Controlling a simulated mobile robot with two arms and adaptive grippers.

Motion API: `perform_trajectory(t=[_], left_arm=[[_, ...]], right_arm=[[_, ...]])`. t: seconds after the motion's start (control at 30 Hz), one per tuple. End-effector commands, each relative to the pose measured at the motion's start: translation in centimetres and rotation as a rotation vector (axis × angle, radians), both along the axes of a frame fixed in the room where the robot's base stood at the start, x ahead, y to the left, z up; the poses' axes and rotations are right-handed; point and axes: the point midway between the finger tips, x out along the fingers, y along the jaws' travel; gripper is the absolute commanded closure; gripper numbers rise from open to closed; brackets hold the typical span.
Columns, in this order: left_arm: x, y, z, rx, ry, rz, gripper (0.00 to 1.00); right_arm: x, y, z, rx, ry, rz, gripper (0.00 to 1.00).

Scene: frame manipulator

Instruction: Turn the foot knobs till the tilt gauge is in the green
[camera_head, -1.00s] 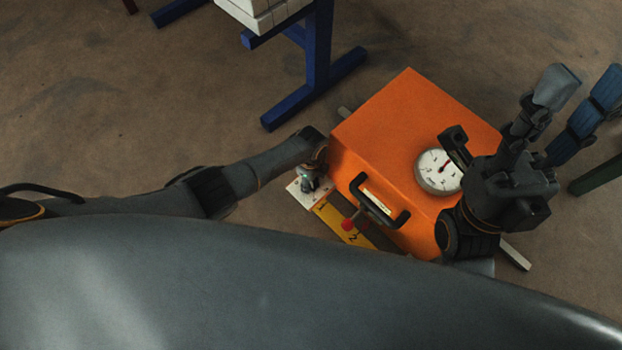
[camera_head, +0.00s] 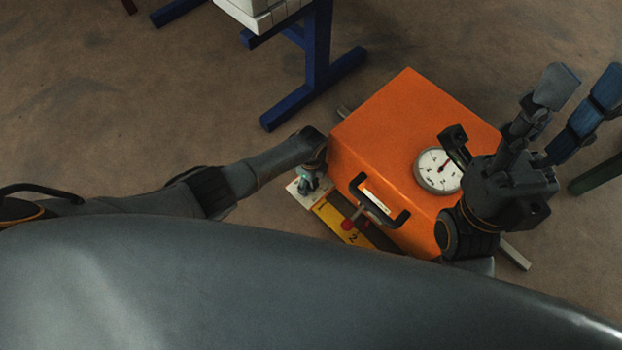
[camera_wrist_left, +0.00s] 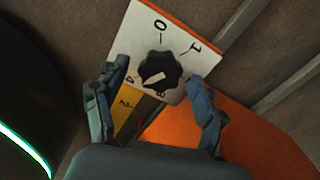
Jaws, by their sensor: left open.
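The orange box (camera_head: 385,125) stands on the floor with a round white tilt gauge (camera_head: 438,171) on top. A short red mark shows on the dial; no green zone can be made out. A black foot knob (camera_wrist_left: 159,70) sits on a white numbered plate (camera_wrist_left: 140,38) beside the box. Its white pointer faces lower left in the wrist view. My left gripper (camera_wrist_left: 158,100) is open, its fingers apart on either side below the knob, not closed on it. In the head view my left gripper (camera_head: 309,181) is over that plate. My right gripper (camera_head: 575,90) appears open, fingers upward, right of the gauge.
A black handle (camera_head: 379,201) stands out from the box. A blue trestle (camera_head: 318,60) carries pale blocks (camera_head: 262,14) behind. A green bar (camera_head: 597,172) is at right. Floor at left is clear.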

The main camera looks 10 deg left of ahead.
Motion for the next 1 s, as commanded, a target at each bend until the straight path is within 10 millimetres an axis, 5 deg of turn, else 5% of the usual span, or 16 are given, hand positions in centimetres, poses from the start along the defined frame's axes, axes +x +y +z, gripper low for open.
perform_trajectory(t=[0.33, 0.8, 1.0], left_arm=[[0.1, 0.0, 1.6, -0.002, -0.002, 0.001, 0.30], [0.1, 0.0, 9.7, -0.001, -0.004, 0.000, 0.30], [0.1, 0.0, 11.7, 0.000, -0.001, -0.001, 0.30]], right_arm=[[0.0, 0.0, 0.0, 0.001, 0.000, 0.000, 0.60], [0.0, 0.0, 0.0, 0.000, 0.001, 0.000, 0.60], [0.0, 0.0, 0.0, 0.000, 0.001, 0.000, 0.60]])
